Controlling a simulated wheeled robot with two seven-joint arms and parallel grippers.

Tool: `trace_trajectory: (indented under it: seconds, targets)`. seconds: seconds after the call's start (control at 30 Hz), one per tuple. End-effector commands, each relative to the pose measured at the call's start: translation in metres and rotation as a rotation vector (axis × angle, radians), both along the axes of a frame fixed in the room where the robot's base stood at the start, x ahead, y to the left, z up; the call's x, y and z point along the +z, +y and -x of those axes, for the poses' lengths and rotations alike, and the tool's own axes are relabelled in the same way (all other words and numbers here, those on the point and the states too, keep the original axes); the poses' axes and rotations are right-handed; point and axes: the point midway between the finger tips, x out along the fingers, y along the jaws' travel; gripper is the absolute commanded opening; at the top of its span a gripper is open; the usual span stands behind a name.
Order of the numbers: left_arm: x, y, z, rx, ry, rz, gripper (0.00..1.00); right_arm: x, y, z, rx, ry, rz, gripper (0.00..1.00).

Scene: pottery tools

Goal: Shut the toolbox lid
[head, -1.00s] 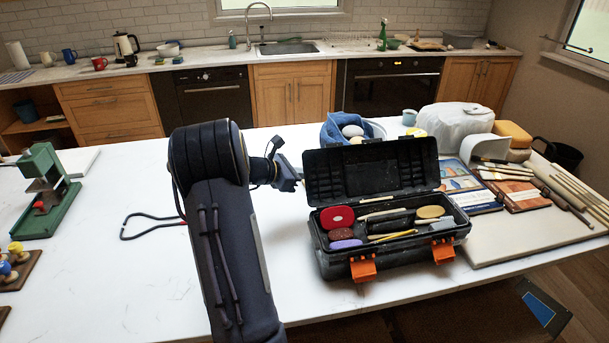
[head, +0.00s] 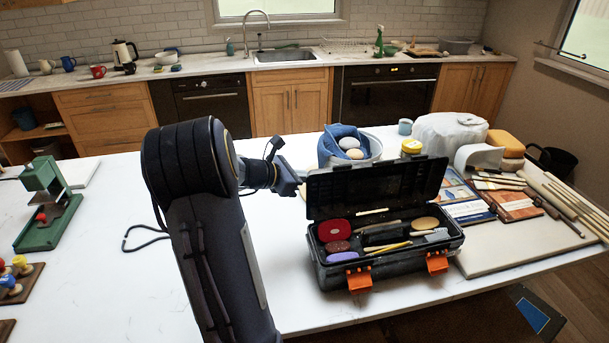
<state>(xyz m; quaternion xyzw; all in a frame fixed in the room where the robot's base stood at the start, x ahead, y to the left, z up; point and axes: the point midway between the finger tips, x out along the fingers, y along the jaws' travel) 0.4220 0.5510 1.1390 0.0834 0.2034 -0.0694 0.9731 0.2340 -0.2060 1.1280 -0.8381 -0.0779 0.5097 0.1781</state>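The black toolbox (head: 400,268) stands on the white table, with two orange latches at its front. Its lid (head: 375,186) stands open, raised at the back, with its inside facing me. Inside the box lie a red round pad (head: 334,230), a purple sponge (head: 342,256), a tan oval piece (head: 424,223) and sticks. My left gripper (head: 290,186) is at the lid's left edge. Its tips are too small and partly hidden to show whether they are open or touching the lid. My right gripper is not in view.
A blue cloth in a bowl (head: 338,140) and a yellow-lidded jar (head: 411,147) stand behind the lid. Books (head: 468,211) and long wooden rods (head: 570,203) lie on a board at right. A green press (head: 48,208) is far left.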

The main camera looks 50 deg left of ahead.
Motion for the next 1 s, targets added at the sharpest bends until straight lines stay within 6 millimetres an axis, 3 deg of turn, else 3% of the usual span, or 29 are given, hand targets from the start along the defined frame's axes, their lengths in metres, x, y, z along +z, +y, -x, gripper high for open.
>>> trace_trajectory:
  seconds: [0.37,0.73,1.0]
  targets:
    - [0.013,-0.029,0.014,-0.001,-0.001,-0.001,0.00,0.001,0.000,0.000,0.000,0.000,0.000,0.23]
    - [0.013,-0.058,0.029,0.000,0.000,-0.001,0.00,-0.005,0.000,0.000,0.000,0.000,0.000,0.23]
    - [0.013,-0.060,0.030,0.000,0.001,0.000,0.00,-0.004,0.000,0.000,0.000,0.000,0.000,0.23]
